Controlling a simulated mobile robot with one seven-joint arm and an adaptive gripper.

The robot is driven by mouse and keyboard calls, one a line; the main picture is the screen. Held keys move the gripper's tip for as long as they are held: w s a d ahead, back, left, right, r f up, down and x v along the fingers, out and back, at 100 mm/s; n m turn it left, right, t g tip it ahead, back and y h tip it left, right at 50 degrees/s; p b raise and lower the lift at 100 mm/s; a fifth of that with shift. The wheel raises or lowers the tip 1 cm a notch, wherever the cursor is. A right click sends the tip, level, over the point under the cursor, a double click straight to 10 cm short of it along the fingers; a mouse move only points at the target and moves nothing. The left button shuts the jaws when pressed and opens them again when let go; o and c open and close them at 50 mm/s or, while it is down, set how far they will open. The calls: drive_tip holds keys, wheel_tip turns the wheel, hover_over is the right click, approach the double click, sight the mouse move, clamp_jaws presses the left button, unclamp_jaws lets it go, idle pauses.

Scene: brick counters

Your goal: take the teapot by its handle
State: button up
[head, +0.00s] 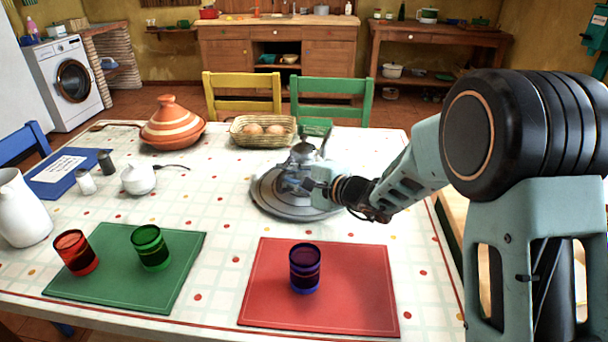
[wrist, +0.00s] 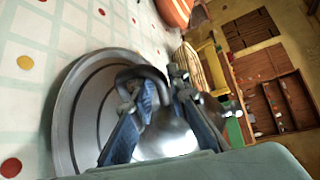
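A silver metal teapot (head: 303,157) stands on a round metal tray (head: 267,197) near the middle of the table. In the wrist view the teapot's shiny body (wrist: 170,140) and its dark curved handle (wrist: 143,72) show, with the tray (wrist: 68,115) beyond. My gripper (head: 318,188) is at the teapot's near right side. In the wrist view my gripper (wrist: 152,85) has its two fingers apart, with part of the handle between them. I cannot tell whether either finger touches the handle. In the head view my gripper partly hides the teapot.
A red mat (head: 360,300) with a blue glass (head: 305,268) lies in front. A green mat (head: 120,285) holds a red glass (head: 76,252) and a green glass (head: 150,247). A basket (head: 262,140) and a striped tagine (head: 172,128) stand behind. Table to the tray's left is mostly clear.

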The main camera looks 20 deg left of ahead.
drive_tip(key=shift+w+a, duration=0.15)
drive_tip(key=shift+a, duration=0.15)
drive_tip(key=shift+c, duration=0.6)
clamp_jaws()
drive_tip(key=shift+r, duration=0.15)
